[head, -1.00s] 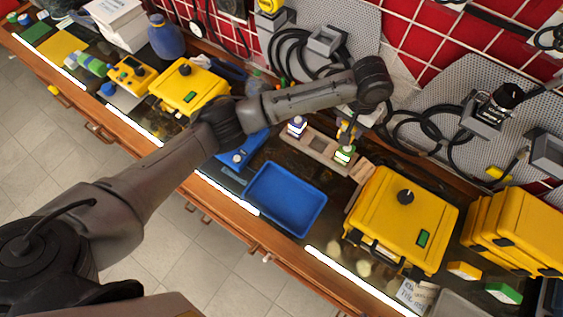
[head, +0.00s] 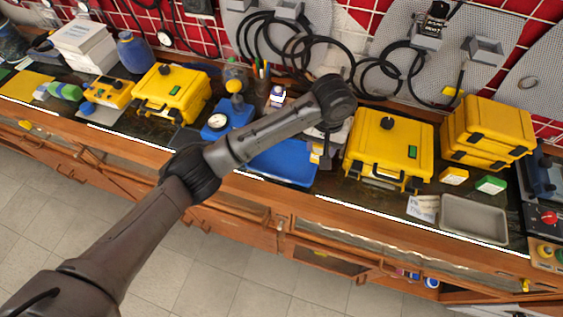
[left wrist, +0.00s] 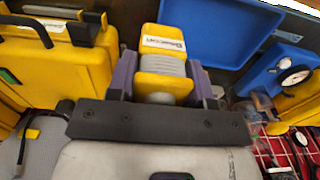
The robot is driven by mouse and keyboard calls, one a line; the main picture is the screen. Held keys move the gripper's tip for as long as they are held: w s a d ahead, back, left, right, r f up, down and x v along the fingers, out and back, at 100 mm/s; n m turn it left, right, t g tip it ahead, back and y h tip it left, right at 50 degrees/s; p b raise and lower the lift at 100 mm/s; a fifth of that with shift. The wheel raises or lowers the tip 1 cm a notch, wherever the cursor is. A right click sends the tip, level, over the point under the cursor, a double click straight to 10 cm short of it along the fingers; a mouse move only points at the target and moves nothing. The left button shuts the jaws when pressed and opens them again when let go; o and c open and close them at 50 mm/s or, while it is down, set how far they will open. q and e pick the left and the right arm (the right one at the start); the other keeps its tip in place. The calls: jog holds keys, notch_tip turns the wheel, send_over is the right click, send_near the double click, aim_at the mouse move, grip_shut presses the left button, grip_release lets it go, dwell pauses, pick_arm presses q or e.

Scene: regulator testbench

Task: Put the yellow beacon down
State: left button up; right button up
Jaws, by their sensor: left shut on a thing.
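My left gripper (head: 322,140) is at the left of a large yellow case, near the right end of the blue tray (head: 290,172). In the left wrist view, its purple-sided fingers (left wrist: 162,82) are shut on the yellow beacon (left wrist: 160,63), a yellow block with a white label and a grey ribbed middle. The fingers stand on both sides of it. In the head view only a small yellow part of the beacon shows below the gripper. The blue tray also shows beyond the beacon in the left wrist view (left wrist: 215,35). My right gripper is not in view.
The large yellow case (head: 385,150) stands close on the right of the gripper. A blue device with a gauge (head: 228,122) stands left of the tray. Yellow and green blocks and a grey tray (head: 473,220) lie further right. Cables hang on the back wall.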

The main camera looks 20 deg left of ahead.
pick_arm(q)
jog(key=a+f, duration=0.3)
jog(key=w+a+f+p, duration=0.1)
jog(key=a+f, duration=0.2)
jog(key=a, duration=0.1)
jog(key=a+f, duration=0.3)
jog(key=shift+w+a+f, duration=0.3)
jog(key=shift+a+f, duration=0.1)
jog(key=shift+f, duration=0.2)
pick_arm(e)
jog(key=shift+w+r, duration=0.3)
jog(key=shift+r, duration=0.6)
pick_arm(q)
jog(key=shift+f+p, duration=0.15)
jog(key=shift+p, duration=0.2)
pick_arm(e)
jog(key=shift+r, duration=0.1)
pick_arm(q)
jog(key=o, duration=1)
